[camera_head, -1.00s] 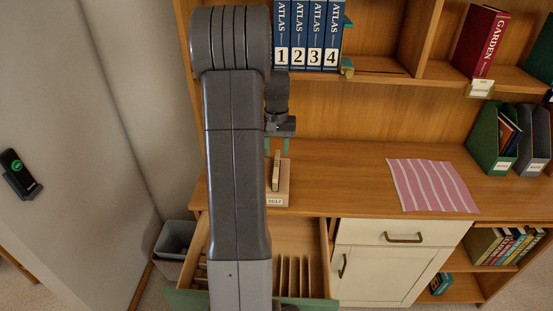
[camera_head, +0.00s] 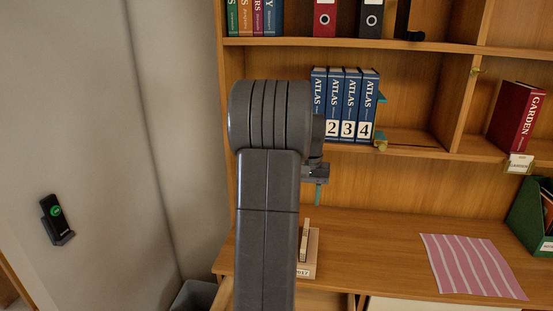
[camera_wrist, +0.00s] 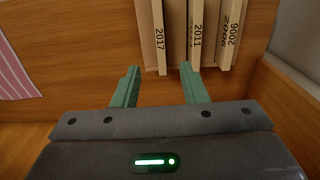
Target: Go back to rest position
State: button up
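My gripper (camera_head: 318,195) hangs over the back of the wooden desk top (camera_head: 380,240), in front of the hutch; my arm hides part of it in the head view. In the wrist view my gripper (camera_wrist: 157,85) has its two green fingers wide apart with nothing held between them. Beyond the fingertips stand thin wooden slabs marked 2017 (camera_wrist: 157,35), 2011 (camera_wrist: 195,35) and 2006 (camera_wrist: 232,35). In the head view a small wooden stand (camera_head: 307,265) labelled 2017 is below my gripper, apart from it.
Blue ATLAS volumes (camera_head: 345,105) stand on the shelf just behind my arm. A red GARDEN book (camera_head: 517,118) is farther right. A pink striped cloth (camera_head: 470,265) lies on the desk. A black handset (camera_head: 56,220) hangs on the left wall.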

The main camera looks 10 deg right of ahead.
notch_tip(320, 180, down, 13)
jog(key=shift+r, duration=0.2)
jog(key=shift+r+p, duration=0.15)
jog(key=shift+p, duration=0.2)
